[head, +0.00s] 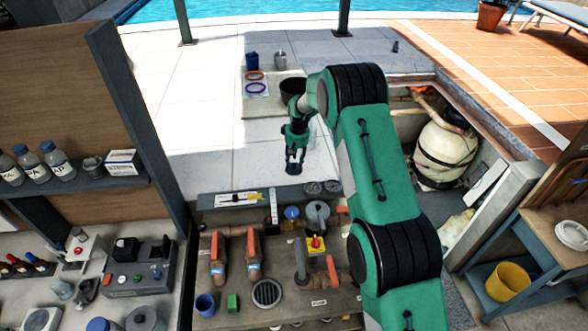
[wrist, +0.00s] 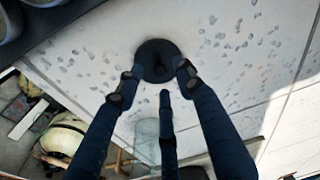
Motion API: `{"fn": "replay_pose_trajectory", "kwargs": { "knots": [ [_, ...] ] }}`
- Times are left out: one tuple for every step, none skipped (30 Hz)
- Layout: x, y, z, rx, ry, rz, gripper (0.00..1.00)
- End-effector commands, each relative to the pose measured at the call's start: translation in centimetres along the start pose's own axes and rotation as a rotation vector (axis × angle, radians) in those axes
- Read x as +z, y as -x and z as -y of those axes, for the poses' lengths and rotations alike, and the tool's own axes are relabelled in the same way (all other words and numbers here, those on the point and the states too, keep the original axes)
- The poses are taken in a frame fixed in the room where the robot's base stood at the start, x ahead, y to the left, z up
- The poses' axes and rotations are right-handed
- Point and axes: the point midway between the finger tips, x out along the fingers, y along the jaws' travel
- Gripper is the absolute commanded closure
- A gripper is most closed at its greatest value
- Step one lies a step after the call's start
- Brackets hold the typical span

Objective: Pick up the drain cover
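A round grey slotted grate (head: 267,293), which looks like the drain cover, lies on the bench's front middle in the head view. My gripper (head: 294,158) hangs behind the bench, above the paving, well apart from this grate. In the wrist view its dark fingers (wrist: 157,76) stand apart around a dark round piece (wrist: 157,47). This piece also shows at the gripper's lower end in the head view (head: 293,169). I cannot tell whether the fingers grip it. The slotted grate is not seen in the wrist view.
Orange-handled pipe valves (head: 217,258), a green block (head: 233,303) and a blue cup (head: 205,305) stand left of the grate. A red-knobbed valve (head: 315,243) and pipes stand to its right. An open pit with a tank (head: 446,150) is right.

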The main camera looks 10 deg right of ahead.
Motion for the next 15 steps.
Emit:
{"fn": "replay_pose_trajectory", "kwargs": {
  "knots": [
    [0.1,-0.6,0.0,-0.001,0.0,0.002,0.63],
    [0.1,-0.9,0.0,0.0,0.0,0.001,0.63],
    [0.0,-1.2,0.0,0.0,0.0,0.001,0.63],
    [0.0,-1.5,0.0,0.0,0.0,0.001,0.63],
    [0.0,-1.7,0.0,0.0,0.0,0.001,0.63],
    [0.1,-1.9,0.0,0.0,0.0,0.001,0.63],
    [0.1,-2.0,0.0,0.0,0.0,0.001,0.63],
    [0.1,-2.1,0.0,0.0,0.0,0.001,0.63],
    [0.1,-2.2,0.0,0.0,0.0,0.001,0.63],
    [0.1,-2.2,0.0,0.0,0.0,0.0,0.63],
    [0.0,-2.2,0.0,0.0,0.0,0.0,0.63],
    [0.1,-2.2,0.0,0.0,0.0,0.0,0.63],
    [0.0,-2.2,0.0,0.0,0.0,0.0,0.63],
    [0.1,-2.2,0.0,0.0,0.0,0.0,0.63],
    [0.1,-2.2,0.0,0.0,0.0,0.0,0.63]
  ]
}}
